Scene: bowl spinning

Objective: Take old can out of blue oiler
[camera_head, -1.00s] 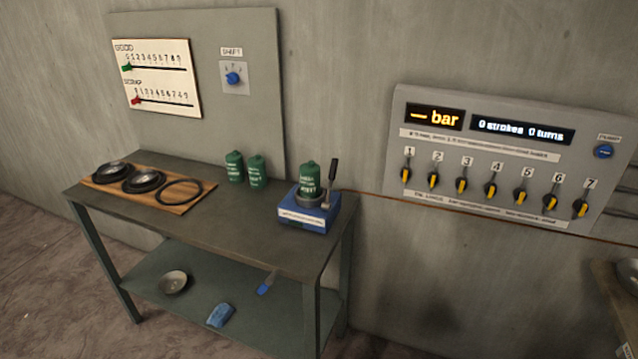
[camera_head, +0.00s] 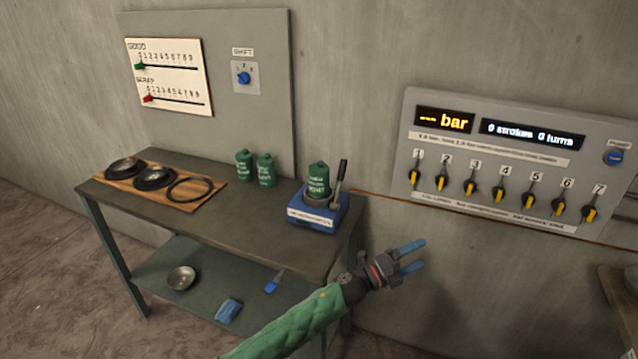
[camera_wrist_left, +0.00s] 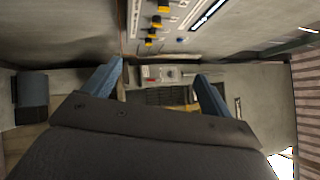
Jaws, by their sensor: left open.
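The blue oiler (camera_head: 312,218) stands near the right end of the table in the head view, with a dark lever (camera_head: 340,180) on its right. A green can (camera_head: 319,178) sits upright in it. Two more green cans, (camera_head: 244,164) and (camera_head: 266,169), stand on the table to the left of the oiler. My left gripper (camera_head: 419,255) has blue fingers spread open and empty. It is in front of the wall, right of the table and lower in the picture than the oiler. In the left wrist view its two fingers (camera_wrist_left: 158,85) are apart with nothing between them. My right gripper does not show.
A wooden board (camera_head: 160,187) with dark dishes and a ring lies on the table's left (camera_head: 240,222). The lower shelf (camera_head: 210,270) holds a bowl, a blue cloth and a brush-like tool. A control panel (camera_head: 500,195) with several yellow-marked knobs is on the wall.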

